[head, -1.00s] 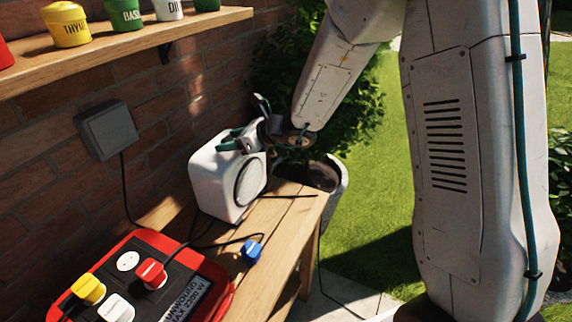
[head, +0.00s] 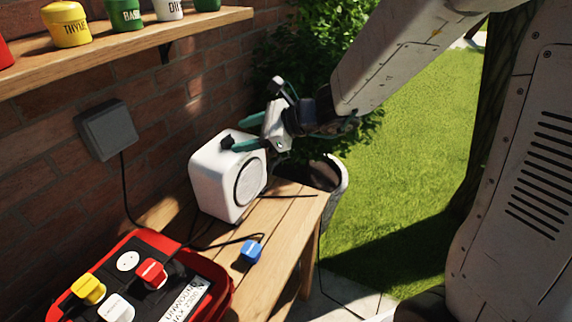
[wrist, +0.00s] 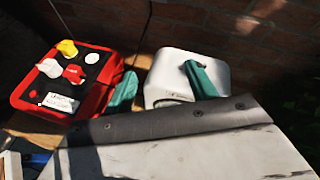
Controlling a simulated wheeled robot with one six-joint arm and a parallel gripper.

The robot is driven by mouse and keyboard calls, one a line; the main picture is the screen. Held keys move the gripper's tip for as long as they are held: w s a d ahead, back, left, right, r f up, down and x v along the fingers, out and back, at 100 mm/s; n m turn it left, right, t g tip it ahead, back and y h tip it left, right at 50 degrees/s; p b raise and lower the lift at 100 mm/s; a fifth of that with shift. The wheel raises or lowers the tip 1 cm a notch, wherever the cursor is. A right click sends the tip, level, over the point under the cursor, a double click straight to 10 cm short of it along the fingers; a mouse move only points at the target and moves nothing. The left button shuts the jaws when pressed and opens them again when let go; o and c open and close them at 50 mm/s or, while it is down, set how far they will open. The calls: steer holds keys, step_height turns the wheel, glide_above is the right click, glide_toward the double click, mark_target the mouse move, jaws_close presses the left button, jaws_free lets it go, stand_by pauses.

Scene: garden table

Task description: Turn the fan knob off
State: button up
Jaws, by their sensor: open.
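The fan (head: 208,184) is a white rounded box with a round dark-ringed front, standing on the wooden table; it also shows in the wrist view (wrist: 165,70). A small dark knob (head: 227,141) sits on its top; its setting is too small to read. My gripper (head: 247,133) is open and empty, its teal fingers apart just right of and above the fan top. One finger lies close to the knob; I cannot tell whether they touch. In the wrist view the right finger covers part of the fan top beside the dark knob (wrist: 185,67).
A red power strip box (head: 217,275) with yellow, white and red plugs stands at the front left. A blue plug (head: 252,250) lies on the table (head: 285,215). A brick wall with a grey box (head: 107,130) and a shelf (head: 120,48) of pots bounds the left.

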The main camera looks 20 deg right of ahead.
steer(key=s+d+r+n+g+h, duration=0.1)
steer(key=s+r+n+g, duration=0.1)
steer(key=s+n, duration=0.5)
steer(key=s+d+r+n+g+h, duration=0.1)
steer(key=s+d+n+g+h, duration=0.1)
steer(key=s+n, duration=0.4)
steer(key=s+g, duration=0.1)
steer(key=s, duration=0.4)
steer(key=shift+r+n+g, duration=0.35)
steer(key=shift+n+g, duration=0.05)
steer(key=m+t+y, duration=0.3)
steer(key=m+t, duration=0.4)
steer(key=m, duration=1.1)
glide_toward(229, 140)
steer(key=x, duration=0.9)
